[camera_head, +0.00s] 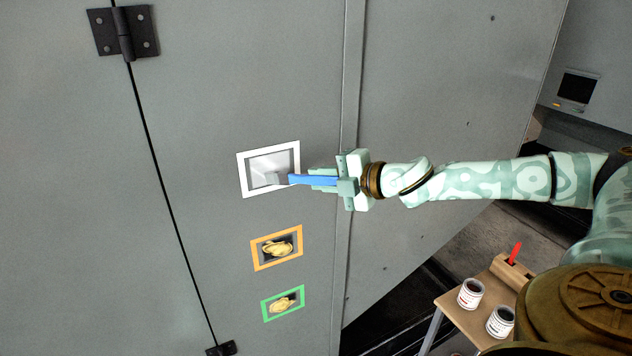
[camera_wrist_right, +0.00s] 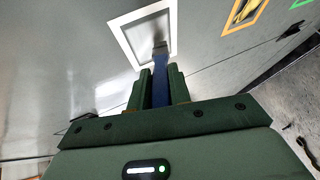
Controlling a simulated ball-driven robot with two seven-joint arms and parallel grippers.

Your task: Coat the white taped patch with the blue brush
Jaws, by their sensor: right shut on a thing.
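The white taped patch (camera_head: 262,163) is a white tape frame on the grey enclosure door, with a pale, shiny grey inside. It also shows at the top of the right wrist view (camera_wrist_right: 133,40). My right gripper (camera_head: 318,180) is shut on the blue brush (camera_head: 305,180), whose blue handle also shows between the fingers in the right wrist view (camera_wrist_right: 160,85). The brush points left, with its grey tip over the lower right part of the patch. I cannot tell whether the bristles touch the surface. My left gripper is not in view.
Below are an orange-taped patch (camera_head: 256,255) and a green-taped patch (camera_head: 267,308), both with yellow blotches inside. A small wooden table (camera_head: 455,312) at the lower right holds two cans (camera_head: 470,293) and a red-handled tool (camera_head: 515,252). A black hinge (camera_head: 124,32) sits upper left.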

